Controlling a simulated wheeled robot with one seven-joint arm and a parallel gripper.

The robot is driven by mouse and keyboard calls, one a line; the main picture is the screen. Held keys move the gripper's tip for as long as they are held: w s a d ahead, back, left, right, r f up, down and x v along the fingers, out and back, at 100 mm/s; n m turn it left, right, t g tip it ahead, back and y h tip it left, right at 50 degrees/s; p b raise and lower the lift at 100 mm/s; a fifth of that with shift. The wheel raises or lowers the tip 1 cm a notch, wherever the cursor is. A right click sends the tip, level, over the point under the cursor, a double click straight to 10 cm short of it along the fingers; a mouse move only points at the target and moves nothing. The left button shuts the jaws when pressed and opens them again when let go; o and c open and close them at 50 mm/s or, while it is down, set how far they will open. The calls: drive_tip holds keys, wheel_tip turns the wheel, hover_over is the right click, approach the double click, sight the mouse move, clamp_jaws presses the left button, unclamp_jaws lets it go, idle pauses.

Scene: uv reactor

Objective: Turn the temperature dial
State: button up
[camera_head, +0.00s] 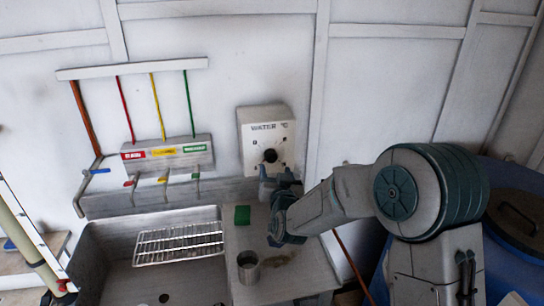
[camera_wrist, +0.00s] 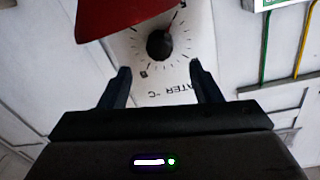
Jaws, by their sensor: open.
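The temperature dial (camera_head: 270,155) is a round black knob on a white box (camera_head: 258,120) labelled "WATER °C", mounted on the wall. In the wrist view the dial (camera_wrist: 159,45) shows upside down, with scale marks around it. My gripper (camera_head: 278,178) is just below the dial in the head view. In the wrist view my gripper (camera_wrist: 160,72) is open, its two dark fingers apart, pointing at the box. The dial appears beyond the fingertips, between them; I see no contact. A red shape (camera_wrist: 115,15) covers part of the box's face at the upper left of the wrist view.
A metal sink (camera_head: 120,255) with a wire rack (camera_head: 180,243) lies left. Taps with coloured pipes (camera_head: 158,108) are left of the box. A blue barrel (camera_head: 520,215) stands right.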

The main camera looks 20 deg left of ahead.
sight(272, 158)
drive_tip(key=p+x, duration=0.2)
drive_tip(key=x, duration=0.4)
drive_tip(key=shift+w+a, duration=0.25)
drive_tip(key=shift+w, duration=0.1)
drive_tip(key=c, duration=1)
